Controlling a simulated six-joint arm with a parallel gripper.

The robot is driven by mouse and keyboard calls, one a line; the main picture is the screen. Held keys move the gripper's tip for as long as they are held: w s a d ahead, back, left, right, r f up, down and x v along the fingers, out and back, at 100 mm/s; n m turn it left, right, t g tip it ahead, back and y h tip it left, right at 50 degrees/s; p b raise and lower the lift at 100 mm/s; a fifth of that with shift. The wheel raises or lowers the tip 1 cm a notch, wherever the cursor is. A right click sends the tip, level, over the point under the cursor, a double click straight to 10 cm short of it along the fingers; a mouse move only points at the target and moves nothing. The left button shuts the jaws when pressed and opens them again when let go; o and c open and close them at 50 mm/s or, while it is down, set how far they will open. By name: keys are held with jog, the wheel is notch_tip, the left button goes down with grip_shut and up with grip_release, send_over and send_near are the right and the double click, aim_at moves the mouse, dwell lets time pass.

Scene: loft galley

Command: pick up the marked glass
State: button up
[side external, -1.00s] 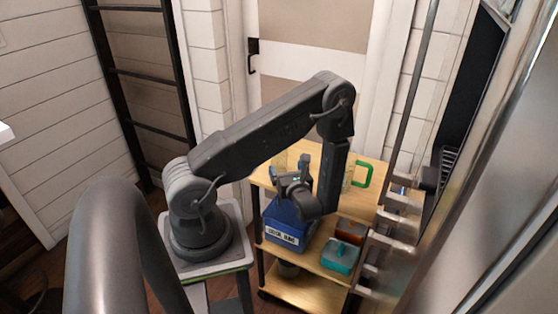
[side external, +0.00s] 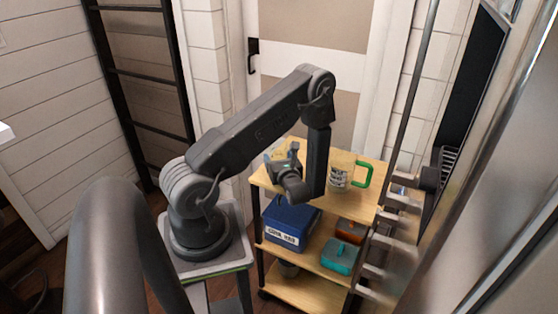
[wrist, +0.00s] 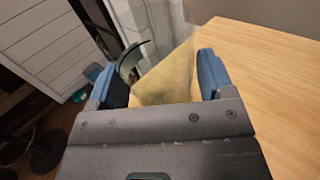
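A clear glass (side external: 341,175) with a green handle and a printed label stands upright on the wooden cart top, right of my gripper in the side view. I cannot read the label. My gripper (side external: 283,157) is above the left part of the cart top, apart from this glass. In the wrist view my gripper (wrist: 161,80) has its blue fingers wide apart. A yellowish wedge-shaped thing (wrist: 168,76) and a dark curved piece (wrist: 130,62) show in the gap beyond the fingers; I cannot tell what they are. The labelled glass is not recognisable in the wrist view.
The wooden cart top (side external: 365,206) is bare in front of the glass. A blue labelled box (side external: 291,222), a teal container (side external: 341,256) and an orange-brown container (side external: 350,231) sit on the shelf below. Metal bars (side external: 385,250) stand close to the cart's right side.

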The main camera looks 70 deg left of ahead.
jog(key=c, duration=0.9)
jog(key=shift+r, duration=0.1)
jog(key=shift+r, duration=0.55)
jog(key=r, duration=0.1)
jog(key=s+r, duration=0.1)
jog(key=r, duration=0.1)
jog(key=shift+s+a+r, duration=0.1)
jog(key=shift+a+r, duration=0.05)
jog(key=shift+r, duration=0.15)
jog(key=s+a+r, duration=0.2)
jog(key=s+r, duration=0.4)
jog(key=s, duration=0.3)
notch_tip(320, 180, up, 9)
jog(key=m+t+h, duration=0.2)
jog(key=m+t, duration=0.3)
jog(key=t, duration=0.3)
send_over(278, 151)
jog(key=w+a, duration=0.1)
jog(key=a, duration=0.4)
jog(key=w+d+r+m+t+h, duration=0.1)
jog(key=w+r+t, duration=0.1)
jog(key=r, duration=0.1)
jog(key=w+d+r+m+t+h, duration=0.2)
jog(key=r, duration=0.1)
jog(key=w+d+r+m+t+h, duration=0.1)
jog(key=w+r+m, duration=0.1)
jog(key=r, duration=0.2)
jog(key=shift+w+d+t, duration=0.1)
jog(key=shift+d+t, duration=0.1)
jog(key=shift+t, duration=0.2)
